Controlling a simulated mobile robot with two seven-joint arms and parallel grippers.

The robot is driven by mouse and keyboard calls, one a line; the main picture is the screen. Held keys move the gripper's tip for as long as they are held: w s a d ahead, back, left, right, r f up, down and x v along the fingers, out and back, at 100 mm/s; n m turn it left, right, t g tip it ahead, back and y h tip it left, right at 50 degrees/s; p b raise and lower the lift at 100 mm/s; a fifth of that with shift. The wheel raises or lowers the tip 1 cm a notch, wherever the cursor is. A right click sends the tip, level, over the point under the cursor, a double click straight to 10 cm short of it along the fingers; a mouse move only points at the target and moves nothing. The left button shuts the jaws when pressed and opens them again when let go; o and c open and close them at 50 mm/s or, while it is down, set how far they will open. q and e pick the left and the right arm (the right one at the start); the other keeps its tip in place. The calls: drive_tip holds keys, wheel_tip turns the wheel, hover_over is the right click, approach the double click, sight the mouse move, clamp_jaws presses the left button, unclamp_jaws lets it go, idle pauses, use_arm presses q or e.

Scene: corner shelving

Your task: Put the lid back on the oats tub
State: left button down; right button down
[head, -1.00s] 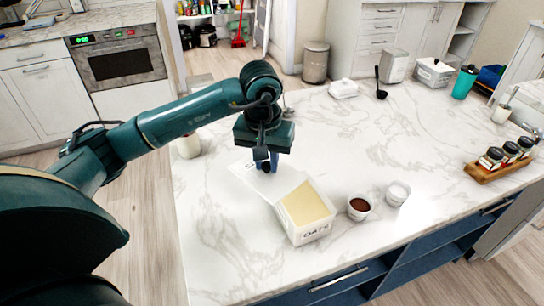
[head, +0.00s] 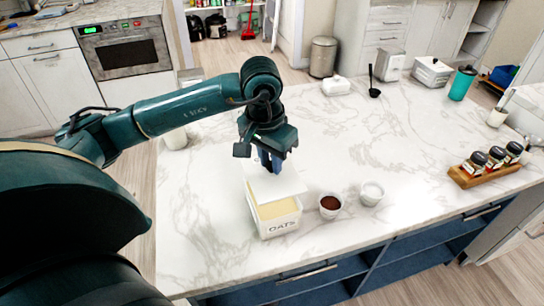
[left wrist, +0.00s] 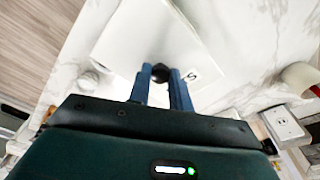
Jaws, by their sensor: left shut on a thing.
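The white oats tub (head: 282,226), marked OATS, stands open near the front edge of the marble counter. Pale yellow oats (head: 275,209) show at its front. My left gripper (head: 270,168) is shut on the dark knob of the white lid (head: 288,185), above the back part of the tub. The lid hides that part of the tub. I cannot tell whether the lid touches the rim. In the left wrist view the blue fingers (left wrist: 161,78) close around the black knob, with the lid (left wrist: 140,40) beyond them. My right gripper is not in view.
A bowl of brown powder (head: 330,205) and a white bowl (head: 371,192) stand just right of the tub. A wooden rack of jars (head: 485,168) is further right. A white dish (head: 336,87) and a dark ladle (head: 374,85) are at the back. The counter's middle is clear.

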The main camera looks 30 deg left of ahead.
sight(270, 172)
use_arm(q)
drive_tip(key=shift+f+b, duration=0.7)
drive_tip(key=shift+f, duration=0.9)
wheel_tip(270, 172, down, 2)
drive_tip(key=shift+f+b, duration=0.2)
drive_tip(key=shift+b, duration=0.9)
drive_tip(key=shift+f, duration=0.15)
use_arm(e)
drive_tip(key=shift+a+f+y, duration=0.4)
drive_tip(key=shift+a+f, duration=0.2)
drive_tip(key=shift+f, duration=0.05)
use_arm(q)
drive_tip(key=shift+b, duration=0.8)
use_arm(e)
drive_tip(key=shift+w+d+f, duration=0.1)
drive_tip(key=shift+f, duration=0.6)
use_arm(q)
drive_tip(key=shift+f+b, duration=0.15)
drive_tip(key=shift+b, duration=0.2)
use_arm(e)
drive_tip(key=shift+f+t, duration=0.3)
use_arm(q)
drive_tip(key=shift+b, duration=0.35)
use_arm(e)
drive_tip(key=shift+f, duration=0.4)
use_arm(q)
drive_tip(key=c, duration=0.7)
unclamp_jaws()
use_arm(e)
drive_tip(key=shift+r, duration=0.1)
